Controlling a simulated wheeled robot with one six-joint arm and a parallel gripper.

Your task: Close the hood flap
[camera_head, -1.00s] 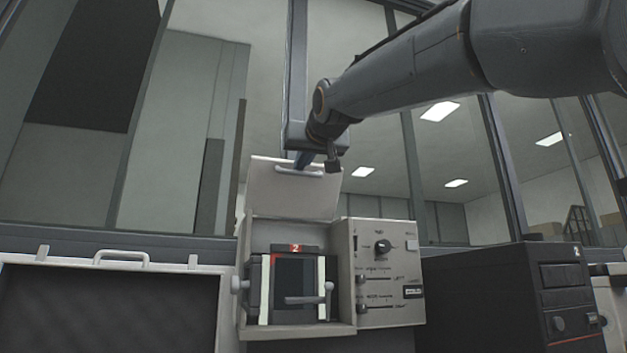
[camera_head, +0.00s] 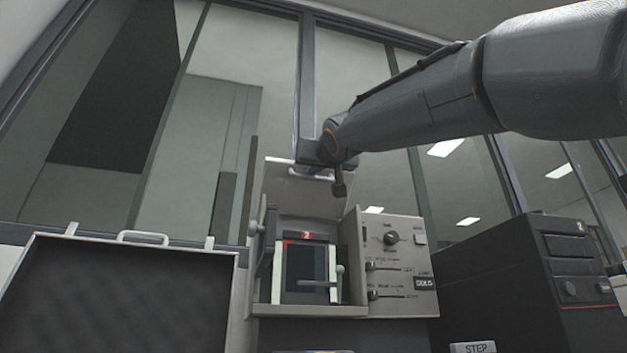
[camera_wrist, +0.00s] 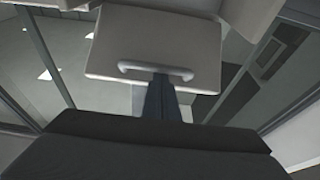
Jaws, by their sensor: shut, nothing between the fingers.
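The hood flap (camera_head: 283,192) is a pale grey panel standing raised above the press's open front in the head view. Its bar handle (camera_head: 311,174) lies near its upper edge. In the wrist view the flap (camera_wrist: 150,50) fills the upper middle, with the handle (camera_wrist: 155,72) across its lower part. My gripper (camera_wrist: 158,82) is shut, its dark fingertips at the middle of the handle with nothing held between them. I cannot tell if they press on the flap. In the head view my wrist hides the flap's upper right.
The press (camera_head: 357,310) has a dark chamber with a front lever (camera_head: 320,284) and a control panel (camera_head: 399,245) on its right. An open case (camera_head: 135,245) stands left. A black unit (camera_head: 500,275) stands right. Window frames rise behind.

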